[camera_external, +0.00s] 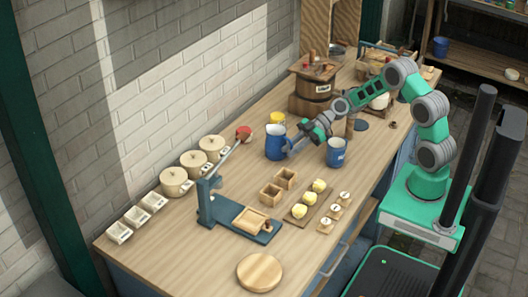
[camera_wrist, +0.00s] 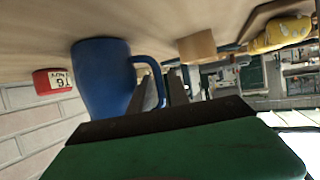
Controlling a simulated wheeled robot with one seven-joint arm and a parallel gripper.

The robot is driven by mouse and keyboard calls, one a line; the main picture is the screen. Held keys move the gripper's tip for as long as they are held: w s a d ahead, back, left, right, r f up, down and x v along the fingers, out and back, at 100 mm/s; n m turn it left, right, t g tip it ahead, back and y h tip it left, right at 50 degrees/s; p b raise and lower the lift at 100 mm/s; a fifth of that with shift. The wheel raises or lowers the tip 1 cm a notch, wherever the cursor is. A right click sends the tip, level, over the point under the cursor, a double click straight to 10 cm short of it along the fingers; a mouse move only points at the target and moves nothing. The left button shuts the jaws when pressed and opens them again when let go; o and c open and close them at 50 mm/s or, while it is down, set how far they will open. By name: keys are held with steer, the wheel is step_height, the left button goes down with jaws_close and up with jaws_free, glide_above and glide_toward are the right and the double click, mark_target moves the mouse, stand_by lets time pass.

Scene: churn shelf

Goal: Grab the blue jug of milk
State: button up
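The blue jug (camera_external: 275,143) stands on the wooden counter near the wall; its contents cannot be made out. In the wrist view the jug (camera_wrist: 101,78) is large and close, with its handle (camera_wrist: 161,88) toward my fingers. My gripper (camera_external: 297,146) is low beside the handle side of the jug. In the wrist view the two dark fingers of my gripper (camera_wrist: 160,90) are apart, with the outer part of the handle appearing between them. Whether they touch the handle cannot be told.
A second blue vessel (camera_external: 336,152) stands right of my gripper. A yellow item (camera_external: 278,118) is behind the jug and a red one (camera_external: 244,133) to its left. A wooden churn (camera_external: 312,92) stands farther back. Small wooden boxes (camera_external: 271,194) lie in front, with bare counter between.

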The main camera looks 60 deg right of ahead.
jaws_close()
stand_by(1.1)
